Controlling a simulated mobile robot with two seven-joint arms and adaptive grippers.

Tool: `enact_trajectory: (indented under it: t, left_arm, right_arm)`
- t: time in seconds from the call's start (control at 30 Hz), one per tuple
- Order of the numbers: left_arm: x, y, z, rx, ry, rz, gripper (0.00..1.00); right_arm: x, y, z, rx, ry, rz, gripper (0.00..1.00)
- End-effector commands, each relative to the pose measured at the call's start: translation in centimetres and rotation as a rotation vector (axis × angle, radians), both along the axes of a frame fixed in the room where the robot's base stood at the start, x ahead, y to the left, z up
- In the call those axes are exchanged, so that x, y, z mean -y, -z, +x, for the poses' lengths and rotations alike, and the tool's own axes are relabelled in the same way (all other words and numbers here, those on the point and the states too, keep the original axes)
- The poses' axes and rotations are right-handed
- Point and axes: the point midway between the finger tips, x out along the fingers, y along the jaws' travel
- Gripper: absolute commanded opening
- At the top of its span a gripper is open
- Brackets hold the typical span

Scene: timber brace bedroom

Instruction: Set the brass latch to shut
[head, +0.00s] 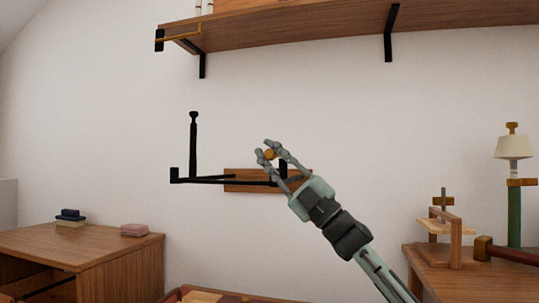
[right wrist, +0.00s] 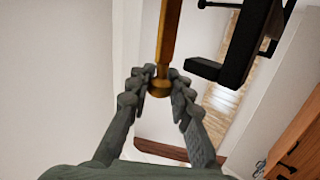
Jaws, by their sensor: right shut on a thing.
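The brass latch shows in the right wrist view as a brass bar (right wrist: 168,38) with a wider rounded end. That end sits between the fingertips of my right gripper (right wrist: 158,84), which is shut on it. In the head view only a small brass knob (head: 269,154) shows between the fingertips of the right gripper (head: 270,152), in front of the wall. Most of the bar is hidden in the head view. My left gripper is not in view.
A black wall bracket (head: 193,150) and a wooden wall board (head: 245,187) lie close to the right gripper. A shelf (head: 290,27) with black brackets is above. Desks stand left (head: 75,245) and right (head: 435,265), with a lamp (head: 514,147).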

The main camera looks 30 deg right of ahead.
Motion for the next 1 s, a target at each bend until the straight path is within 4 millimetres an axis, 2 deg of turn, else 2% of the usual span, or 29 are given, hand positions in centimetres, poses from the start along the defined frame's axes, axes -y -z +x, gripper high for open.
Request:
enact_trajectory:
  t: [0.17, 0.2, 0.37, 0.73, 1.0]
  left_arm:
    - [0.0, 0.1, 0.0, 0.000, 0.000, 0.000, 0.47]
    - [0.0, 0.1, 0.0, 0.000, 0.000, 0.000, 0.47]
    - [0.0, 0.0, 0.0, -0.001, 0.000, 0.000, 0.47]
    - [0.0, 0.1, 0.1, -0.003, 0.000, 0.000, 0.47]
    - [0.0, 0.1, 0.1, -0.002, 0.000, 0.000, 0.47]
  right_arm:
    - [-0.1, 0.4, 0.1, -0.006, -0.001, 0.000, 0.00]
    - [-0.1, 0.4, 0.1, -0.006, -0.001, 0.000, 0.24]
    - [-0.1, 0.3, 0.1, -0.004, -0.001, -0.001, 0.42]
    - [0.1, 0.5, -0.1, -0.004, 0.000, 0.000, 0.42]
    - [1.7, 3.5, -2.4, -0.009, -0.001, 0.002, 0.42]
